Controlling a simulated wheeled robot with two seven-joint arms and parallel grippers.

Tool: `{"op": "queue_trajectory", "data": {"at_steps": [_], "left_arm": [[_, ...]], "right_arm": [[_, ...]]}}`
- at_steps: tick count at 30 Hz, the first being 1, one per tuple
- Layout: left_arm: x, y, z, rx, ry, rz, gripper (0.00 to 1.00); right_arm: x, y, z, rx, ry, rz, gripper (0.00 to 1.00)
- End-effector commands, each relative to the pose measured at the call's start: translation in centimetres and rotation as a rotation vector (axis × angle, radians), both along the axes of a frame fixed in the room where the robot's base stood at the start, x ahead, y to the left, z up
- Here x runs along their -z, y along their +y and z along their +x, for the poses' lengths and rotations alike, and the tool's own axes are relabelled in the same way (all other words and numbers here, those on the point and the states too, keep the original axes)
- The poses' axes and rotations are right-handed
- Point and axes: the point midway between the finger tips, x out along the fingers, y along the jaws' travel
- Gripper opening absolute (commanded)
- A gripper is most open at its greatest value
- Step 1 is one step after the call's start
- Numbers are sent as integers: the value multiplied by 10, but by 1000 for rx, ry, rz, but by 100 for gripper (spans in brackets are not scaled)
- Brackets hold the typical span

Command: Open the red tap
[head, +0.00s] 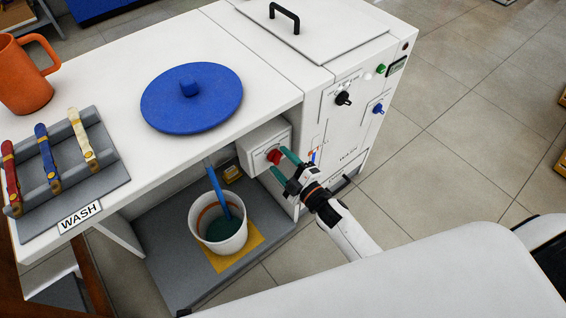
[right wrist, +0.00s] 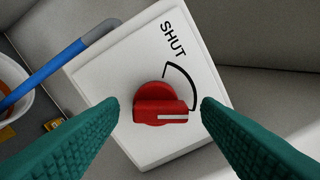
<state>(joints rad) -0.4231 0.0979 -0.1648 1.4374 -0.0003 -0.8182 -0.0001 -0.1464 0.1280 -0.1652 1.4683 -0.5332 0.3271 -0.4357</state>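The red tap (head: 274,156) is a round knob with a raised grip on the front of a white box (head: 252,146) under the counter. In the right wrist view the tap (right wrist: 155,103) has a white mark pointing right, near the lower end of a black arc. The word SHUT (right wrist: 174,40) stands by the arc's upper end. My right gripper (head: 281,164) is open, its teal fingers on either side of the tap. Gaps show between both fingertips and the knob in the wrist view. My left gripper is not in view.
A blue pipe (head: 218,190) runs from the box into a white bucket (head: 205,241) on a yellow mat (head: 251,255). The counter above holds a blue lid (head: 206,108), an orange mug (head: 22,85) and a grey rack (head: 105,165). A white cabinet (head: 325,150) stands right of the box.

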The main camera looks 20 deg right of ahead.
Motion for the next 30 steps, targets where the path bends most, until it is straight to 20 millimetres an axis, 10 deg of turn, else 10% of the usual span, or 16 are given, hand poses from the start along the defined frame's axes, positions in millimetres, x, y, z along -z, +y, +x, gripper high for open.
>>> {"op": "queue_trajectory", "data": {"at_steps": [8, 30], "left_arm": [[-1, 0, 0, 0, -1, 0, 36], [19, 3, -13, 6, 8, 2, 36]], "right_arm": [[0, -1, -4, 0, 0, 0, 58], [0, -41, -112, 1, 0, -1, 58]]}}
